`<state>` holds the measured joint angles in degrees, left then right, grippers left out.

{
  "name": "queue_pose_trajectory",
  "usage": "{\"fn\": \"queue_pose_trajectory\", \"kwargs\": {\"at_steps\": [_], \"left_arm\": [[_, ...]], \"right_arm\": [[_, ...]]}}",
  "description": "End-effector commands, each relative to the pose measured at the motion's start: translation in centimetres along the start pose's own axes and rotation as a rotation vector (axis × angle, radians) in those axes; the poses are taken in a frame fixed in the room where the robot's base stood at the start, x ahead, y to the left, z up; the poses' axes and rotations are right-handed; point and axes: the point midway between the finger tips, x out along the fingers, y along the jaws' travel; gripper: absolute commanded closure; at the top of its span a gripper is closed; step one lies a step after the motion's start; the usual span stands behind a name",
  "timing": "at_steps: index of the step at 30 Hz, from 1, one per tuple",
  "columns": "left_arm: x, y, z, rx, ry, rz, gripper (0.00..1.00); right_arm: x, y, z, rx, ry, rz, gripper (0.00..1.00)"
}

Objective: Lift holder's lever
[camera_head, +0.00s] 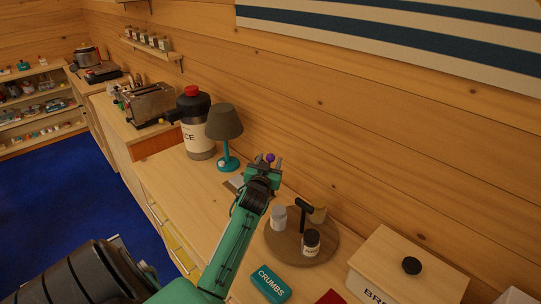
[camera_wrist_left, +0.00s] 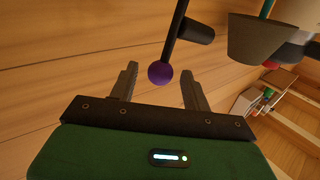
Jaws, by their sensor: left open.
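The holder's lever shows in the left wrist view as a dark rod (camera_wrist_left: 176,35) ending in a purple ball (camera_wrist_left: 160,73). A short dark cylinder (camera_wrist_left: 195,31) sticks out beside the rod. In the head view the purple ball (camera_head: 270,157) shows at my left gripper's fingertips. My left gripper (camera_head: 267,167) is open, and its fingers stand on either side of the ball in the wrist view, with gaps visible. I cannot tell whether the ball is fully between them in depth. The holder's body is mostly hidden behind the gripper. My right gripper is not in view.
A teal lamp (camera_head: 224,125) stands left of the gripper, with a labelled jug (camera_head: 197,138) and a toaster (camera_head: 150,104) beyond. A round tray (camera_head: 327,247) with jars, a teal CRUMBS box (camera_head: 271,284) and a bread box (camera_head: 405,275) sit to the right. The log wall is close behind.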

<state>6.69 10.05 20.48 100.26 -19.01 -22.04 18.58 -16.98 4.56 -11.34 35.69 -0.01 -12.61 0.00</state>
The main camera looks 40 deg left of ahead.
Motion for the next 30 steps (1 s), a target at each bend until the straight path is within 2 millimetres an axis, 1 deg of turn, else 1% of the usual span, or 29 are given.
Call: {"fn": "queue_pose_trajectory", "kwargs": {"at_steps": [1, 3, 6, 10, 17, 20, 24, 25, 30], "left_arm": [[0.6, 0.0, -0.1, 0.001, -0.001, -0.001, 0.52], [1.3, 0.0, -0.1, 0.001, 0.0, 0.0, 0.52], [1.9, 0.0, -0.1, 0.002, 0.0, 0.0, 0.52], [2.2, 0.0, 0.0, 0.002, -0.001, 0.0, 0.52], [2.2, 0.0, 0.1, 0.001, -0.001, 0.0, 0.52], [2.2, 0.0, 0.1, 0.001, -0.001, 0.0, 0.69], [2.2, 0.0, 0.1, 0.001, -0.001, 0.0, 0.97], [2.2, 0.0, 0.1, 0.001, -0.001, 0.0, 1.0], [2.4, -0.3, 0.0, 0.001, -0.001, -0.001, 1.0]], "right_arm": [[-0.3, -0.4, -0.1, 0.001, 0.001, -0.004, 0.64], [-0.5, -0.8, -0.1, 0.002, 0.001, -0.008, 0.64], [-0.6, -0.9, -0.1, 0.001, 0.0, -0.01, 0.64], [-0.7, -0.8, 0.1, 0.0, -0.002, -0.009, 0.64], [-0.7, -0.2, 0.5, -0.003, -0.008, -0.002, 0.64], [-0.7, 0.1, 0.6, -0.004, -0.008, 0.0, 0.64], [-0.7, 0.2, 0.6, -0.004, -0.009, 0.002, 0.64], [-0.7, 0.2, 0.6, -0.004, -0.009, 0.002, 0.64], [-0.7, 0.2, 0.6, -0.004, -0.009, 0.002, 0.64]]}}
